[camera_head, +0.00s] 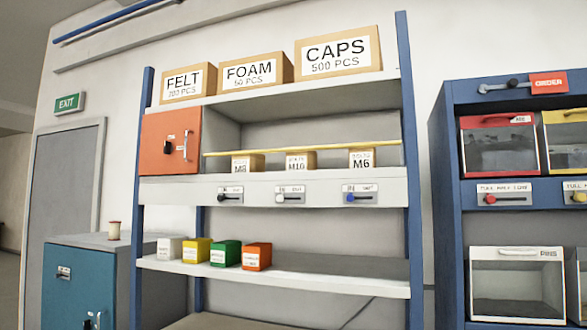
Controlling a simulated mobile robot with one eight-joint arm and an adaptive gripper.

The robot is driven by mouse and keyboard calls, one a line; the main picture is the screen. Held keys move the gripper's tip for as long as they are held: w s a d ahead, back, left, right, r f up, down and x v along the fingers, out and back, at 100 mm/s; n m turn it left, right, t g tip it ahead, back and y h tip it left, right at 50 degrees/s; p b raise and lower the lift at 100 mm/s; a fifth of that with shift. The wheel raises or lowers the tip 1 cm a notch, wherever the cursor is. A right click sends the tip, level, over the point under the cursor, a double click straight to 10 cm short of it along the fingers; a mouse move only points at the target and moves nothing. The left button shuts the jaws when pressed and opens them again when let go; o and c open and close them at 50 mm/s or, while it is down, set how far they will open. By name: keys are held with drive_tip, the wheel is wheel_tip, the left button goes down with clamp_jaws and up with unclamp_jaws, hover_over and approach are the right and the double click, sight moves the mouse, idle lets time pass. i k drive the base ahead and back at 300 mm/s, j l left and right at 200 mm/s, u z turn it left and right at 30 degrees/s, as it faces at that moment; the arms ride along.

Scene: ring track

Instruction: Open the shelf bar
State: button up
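A shelf unit with blue posts and light grey shelves (300,189) stands in the middle of the view. A thin yellow bar (310,149) runs across the front of its middle compartment, from the orange cabinet on the left to the right post. Behind and below the bar stand boxes labelled M8 (247,164), M10 (300,161) and M6 (361,160). Under them, the shelf front carries a black-knobbed latch (229,197), a second dark-knobbed latch (290,197) and a blue-knobbed latch (359,196). My gripper is not in view.
An orange cabinet (155,142) fills the compartment's left end. Cartons such as CAPS (339,76) sit on top, and small coloured bins (226,254) on the lower shelf. A teal cabinet (75,285) stands left, a blue rack (447,180) right.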

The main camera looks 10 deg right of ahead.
sight(382, 144)
drive_tip(key=i+j, duration=0.1)
drive_tip(key=i, duration=0.45)
drive_tip(key=i+j, duration=0.15)
drive_tip(key=i, duration=0.45)
